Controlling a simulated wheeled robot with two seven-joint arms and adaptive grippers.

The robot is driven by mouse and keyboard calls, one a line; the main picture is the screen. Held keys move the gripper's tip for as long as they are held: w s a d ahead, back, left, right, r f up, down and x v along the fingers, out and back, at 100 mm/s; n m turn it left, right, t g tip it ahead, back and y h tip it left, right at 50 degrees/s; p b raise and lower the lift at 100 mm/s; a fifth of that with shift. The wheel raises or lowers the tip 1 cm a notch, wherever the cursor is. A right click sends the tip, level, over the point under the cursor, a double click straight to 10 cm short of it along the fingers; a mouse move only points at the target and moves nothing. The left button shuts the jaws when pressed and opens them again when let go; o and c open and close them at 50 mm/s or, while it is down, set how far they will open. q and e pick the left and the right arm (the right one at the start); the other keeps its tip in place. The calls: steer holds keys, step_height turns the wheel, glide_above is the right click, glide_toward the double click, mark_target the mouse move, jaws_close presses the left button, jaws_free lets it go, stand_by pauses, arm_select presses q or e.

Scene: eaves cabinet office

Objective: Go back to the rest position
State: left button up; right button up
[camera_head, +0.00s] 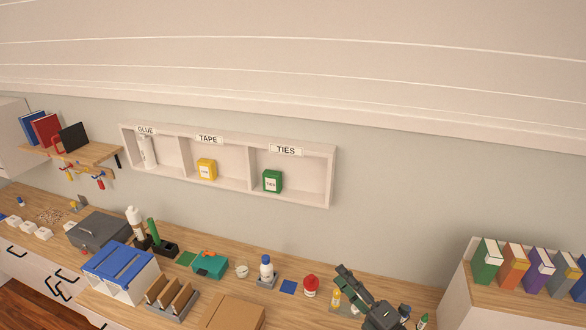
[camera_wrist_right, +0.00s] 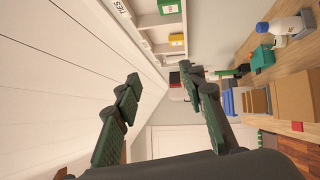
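My right gripper (camera_head: 345,276) shows at the lower right of the head view, above the front of the wooden counter. In the right wrist view its two dark fingers (camera_wrist_right: 161,78) are spread apart with nothing between them. My left gripper and left arm are not in the head view.
A wall shelf (camera_head: 225,187) holds labelled bins. Binders (camera_head: 487,261) stand at right. The air above the counter is clear.

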steer(key=d+f+m+t+h, duration=0.2)
steer(key=d+f+m+h, duration=0.3)
steer(key=d+m+h, duration=0.45)
steer(key=s+d+f+m+g+h, duration=0.45)
steer(key=s+d+f+m, duration=0.45)
steer(key=d+f+m, duration=0.3)
steer(key=s+f+m+g+y, duration=0.1)
steer(key=s+f+m+g, duration=0.1)
steer(key=s+f+g, duration=0.65)
steer(key=s+f+m+g+y, duration=0.1)
steer(key=s+f+m, duration=0.35)
steer(key=s, duration=0.95)
step_height(320, 180, down, 41)
steer(key=s+a+n+g+b, duration=0.1)
steer(key=s+a+n+b, duration=0.15)
steer(key=b, duration=0.65)
steer(key=s+f+g+b, duration=0.1)
steer(key=s+f+b, duration=0.5)
steer(key=s+f, duration=1.3)
step_height(320, 180, down, 4)
steer(key=shift+s+d+f+g, duration=0.2)
steer(key=shift+d+g, duration=0.1)
